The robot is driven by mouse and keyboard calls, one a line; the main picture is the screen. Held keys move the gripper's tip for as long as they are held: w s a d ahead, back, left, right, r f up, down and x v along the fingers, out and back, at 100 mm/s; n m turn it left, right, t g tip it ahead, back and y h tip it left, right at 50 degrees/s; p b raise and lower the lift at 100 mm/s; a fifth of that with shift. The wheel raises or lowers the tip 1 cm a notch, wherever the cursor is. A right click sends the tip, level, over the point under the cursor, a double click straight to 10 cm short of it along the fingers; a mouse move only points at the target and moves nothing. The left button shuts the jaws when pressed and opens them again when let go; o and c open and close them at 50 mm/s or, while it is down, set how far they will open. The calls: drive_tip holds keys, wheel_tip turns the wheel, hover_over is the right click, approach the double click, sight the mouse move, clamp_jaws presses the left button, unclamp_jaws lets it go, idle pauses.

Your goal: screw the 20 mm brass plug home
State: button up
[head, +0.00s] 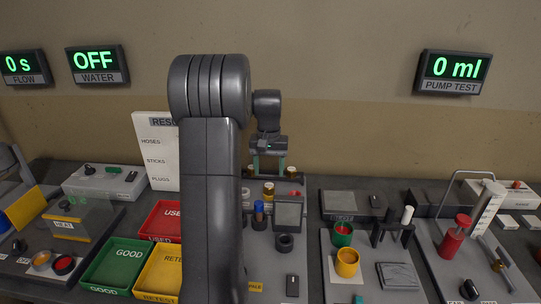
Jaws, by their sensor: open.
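My gripper (269,170) is in the head view, right of my large dark arm link, pointing down over the back of the middle bench section. Its two green fingers are apart, and I see nothing held between them. A small brass-coloured piece (268,188) stands just below and in front of the fingers. Another small brass-coloured piece (291,172) stands just right of them. Both are too small to read a size, so I cannot tell which is the 20 mm plug or whether either sits in a thread. My arm hides part of the bench left of them.
Green (112,284), red (152,225) and yellow (150,283) trays lie left of my arm. A red-topped pump (454,238) stands at right.

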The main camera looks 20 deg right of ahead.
sight(268, 186)
wheel_tip(268, 186, down, 7)
drive_tip(key=shift+f, duration=0.2)
drive_tip(key=shift+c, duration=0.2)
drive_tip(key=c, duration=1)
drive_tip(key=shift+r+m+p, duration=0.1)
drive_tip(key=shift+m+p, duration=0.3)
drive_tip(key=shift+m, duration=0.8)
drive_tip(key=shift+c, duration=0.2)
drive_tip(key=m, duration=0.4)
drive_tip(key=shift+w+a, duration=0.15)
